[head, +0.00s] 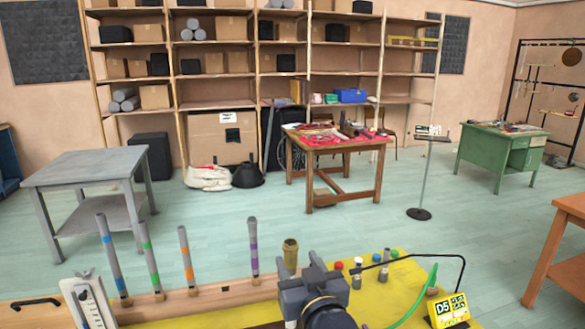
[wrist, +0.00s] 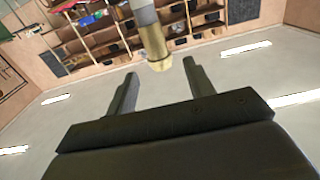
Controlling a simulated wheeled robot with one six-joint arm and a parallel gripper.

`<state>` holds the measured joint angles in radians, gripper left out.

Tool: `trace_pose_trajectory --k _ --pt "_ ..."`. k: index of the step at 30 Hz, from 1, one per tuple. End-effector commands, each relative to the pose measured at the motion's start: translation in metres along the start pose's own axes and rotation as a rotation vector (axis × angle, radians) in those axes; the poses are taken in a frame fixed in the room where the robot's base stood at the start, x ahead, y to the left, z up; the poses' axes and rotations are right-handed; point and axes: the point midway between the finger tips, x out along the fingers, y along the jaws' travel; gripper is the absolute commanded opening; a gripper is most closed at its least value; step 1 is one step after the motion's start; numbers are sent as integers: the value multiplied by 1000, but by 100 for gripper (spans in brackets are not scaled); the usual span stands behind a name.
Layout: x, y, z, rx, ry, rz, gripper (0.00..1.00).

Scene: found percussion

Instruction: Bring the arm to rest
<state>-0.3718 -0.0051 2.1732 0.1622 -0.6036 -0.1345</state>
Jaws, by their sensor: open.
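My gripper (head: 312,278) is at the lower middle of the head view, above the near bench. In the wrist view my gripper (wrist: 159,76) has its two dark fingers wide apart, with nothing held between them. A grey post with a brass-coloured end (wrist: 160,62) shows just beyond the fingertips in the wrist view. A brass-coloured cylinder (head: 290,252) shows close to the left of my gripper in the head view; its lower part is hidden. I cannot tell whether it touches a finger.
Several upright grey tubes with coloured bands (head: 254,246) stand on a wooden rail (head: 205,298) to the left. A yellow board (head: 400,280) holds small knobs, a green hose (head: 420,300) and a "D5" card (head: 449,309). Open floor (head: 225,221) lies beyond.

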Motion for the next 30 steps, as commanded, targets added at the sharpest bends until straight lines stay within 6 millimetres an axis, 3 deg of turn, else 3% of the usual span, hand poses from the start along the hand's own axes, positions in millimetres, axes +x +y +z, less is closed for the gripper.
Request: trace_pose_trajectory --k 15,30 --pt "58 0 0 0 -1 0 50" --pt "61 0 -1 1 0 0 50"
